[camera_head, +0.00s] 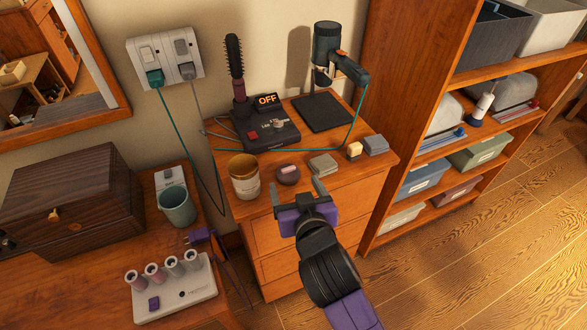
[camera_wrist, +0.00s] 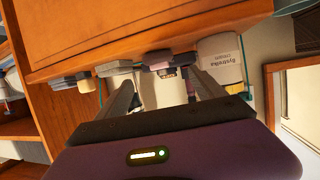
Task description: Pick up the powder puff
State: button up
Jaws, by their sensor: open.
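A small dark round item (camera_head: 288,174) with a pink patch on top, which looks like the powder puff, sits on the wooden drawer unit near its front edge. My gripper (camera_head: 297,188) is open and empty, in front of this item, with its two fingers pointing toward it and apart from it as far as I can tell. In the wrist view the dark item (camera_wrist: 160,57) shows beyond the gap between the fingers (camera_wrist: 161,80). Its lower side and exact distance are hard to judge.
A cream jar (camera_head: 244,180) stands close left of the item. A grey folded-looking piece (camera_head: 323,164), a small yellow block (camera_head: 354,150) and a blue-grey block (camera_head: 376,145) lie to its right. A hairbrush device (camera_head: 268,128) and a dryer stand (camera_head: 323,110) are behind.

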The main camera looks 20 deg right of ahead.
aim_at(289, 172)
jog(key=shift+p+x, duration=0.3)
jog(key=shift+x, duration=1.55)
jog(key=shift+f+p+x, duration=0.15)
jog(key=shift+p+x, duration=0.05)
jog(key=shift+x, duration=0.85)
jog(key=shift+f+p+x, duration=0.15)
jog(key=shift+x, duration=0.9)
jog(key=shift+s, duration=0.2)
jog(key=c, duration=1.4)
jog(key=shift+r, duration=0.1)
jog(key=shift+c, duration=0.2)
